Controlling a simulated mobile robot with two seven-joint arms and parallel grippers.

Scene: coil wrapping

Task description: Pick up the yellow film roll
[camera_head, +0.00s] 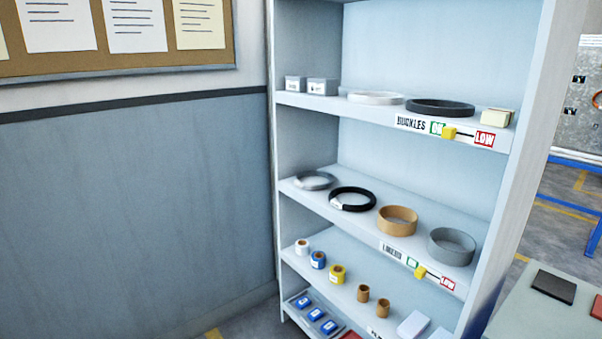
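The yellow film roll (338,274) stands on a lower shelf of the grey shelf unit (533,110). It is a small cylinder with a pale label and a hollow core. A blue roll (318,260) and a white roll (302,246) stand to its left on the same shelf. A brown roll (363,293) stands to its right, a short gap away. Neither of my grippers shows in this view.
Rings and bands, such as a tan band (397,221) and a grey band (451,247), rest on the shelf above. Blue boxes (315,314) lie on the tray below. A grey table (530,315) stands at the lower right. A wall (130,190) borders the unit's left.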

